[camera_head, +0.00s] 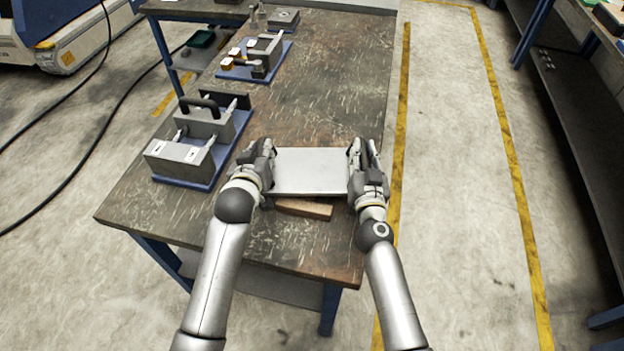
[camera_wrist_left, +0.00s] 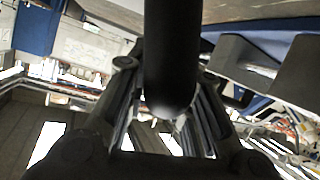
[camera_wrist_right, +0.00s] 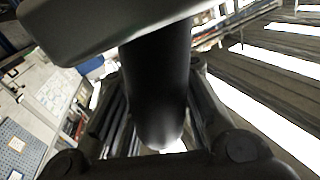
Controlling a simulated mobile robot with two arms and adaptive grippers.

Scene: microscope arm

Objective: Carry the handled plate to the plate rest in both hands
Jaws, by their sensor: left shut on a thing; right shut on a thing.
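The handled plate (camera_head: 311,171) is a flat, light grey metal slab between my two grippers, over the front part of the workbench. My left gripper (camera_head: 264,158) is shut at its left side, on a dark rounded handle (camera_wrist_left: 172,60). My right gripper (camera_head: 359,158) is shut at its right side, on a dark handle (camera_wrist_right: 157,90); the plate's edge (camera_wrist_right: 90,25) shows above it. The plate looks about level. A wooden block (camera_head: 304,208) lies just in front of and partly under the plate; I cannot tell whether it is the plate rest.
The scratched workbench (camera_head: 240,225) has bare room at its front left and behind the plate. A blue-based fixture with grey blocks and a black handle (camera_head: 200,135) stands to the left. Another fixture (camera_head: 255,58) stands further back. The bench's right edge is close to my right gripper.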

